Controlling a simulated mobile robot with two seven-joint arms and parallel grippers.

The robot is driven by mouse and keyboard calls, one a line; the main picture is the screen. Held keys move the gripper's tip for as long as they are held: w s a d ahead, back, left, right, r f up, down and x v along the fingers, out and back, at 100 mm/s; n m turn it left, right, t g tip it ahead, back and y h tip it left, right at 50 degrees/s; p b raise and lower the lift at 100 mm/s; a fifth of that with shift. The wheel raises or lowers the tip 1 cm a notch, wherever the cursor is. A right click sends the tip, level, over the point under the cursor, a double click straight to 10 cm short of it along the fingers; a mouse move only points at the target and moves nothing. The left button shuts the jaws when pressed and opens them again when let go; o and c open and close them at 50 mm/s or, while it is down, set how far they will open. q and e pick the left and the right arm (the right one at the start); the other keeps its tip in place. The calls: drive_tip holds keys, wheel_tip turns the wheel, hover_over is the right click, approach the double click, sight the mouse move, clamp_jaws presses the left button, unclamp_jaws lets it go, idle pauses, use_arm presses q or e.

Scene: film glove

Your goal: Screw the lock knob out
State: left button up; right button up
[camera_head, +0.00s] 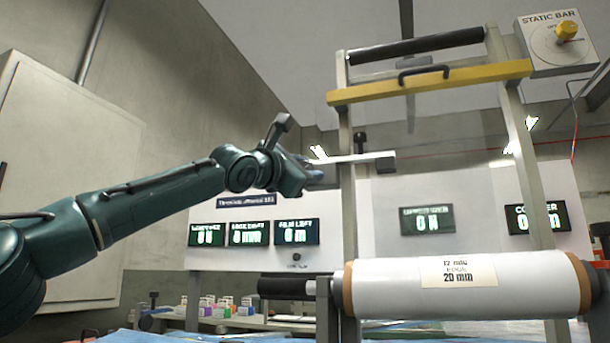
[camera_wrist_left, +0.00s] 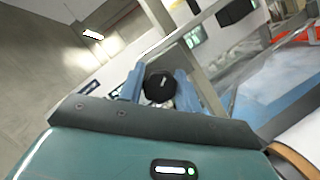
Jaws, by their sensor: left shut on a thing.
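In the left wrist view, a round black knob (camera_wrist_left: 159,87) with a small white mark sits between the two blue fingers of my left gripper (camera_wrist_left: 160,90), which is shut on it. In the head view, my left gripper (camera_head: 314,172) is by the left post of the frame, at the left end of a pale horizontal bar (camera_head: 350,159). The gripped knob is hidden there by the gripper and wrist. The bar carries a dark block (camera_head: 386,162) at its right end. My right gripper is in neither view.
A frame with a yellow beam (camera_head: 430,81) and black roller (camera_head: 415,46) rises at right. A STATIC BAR panel (camera_head: 538,52) has a yellow knob. Displays (camera_head: 249,233) stand behind.

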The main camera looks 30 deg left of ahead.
use_arm(q)
drive_tip(key=shift+a+r, duration=0.1)
drive_tip(key=shift+r, duration=0.1)
drive_tip(key=o, duration=1)
drive_tip(key=shift+w+f, duration=0.1)
drive_tip(key=shift+f, duration=0.05)
drive_tip(key=shift+c, duration=0.2)
drive_tip(key=shift+s+f, duration=0.2)
drive_tip(key=shift+s, duration=0.1)
drive_tip(key=b+v, duration=0.3)
drive_tip(key=v, duration=0.9)
drive_tip(key=shift+s+b, duration=0.25)
drive_tip(key=shift+b, duration=0.05)
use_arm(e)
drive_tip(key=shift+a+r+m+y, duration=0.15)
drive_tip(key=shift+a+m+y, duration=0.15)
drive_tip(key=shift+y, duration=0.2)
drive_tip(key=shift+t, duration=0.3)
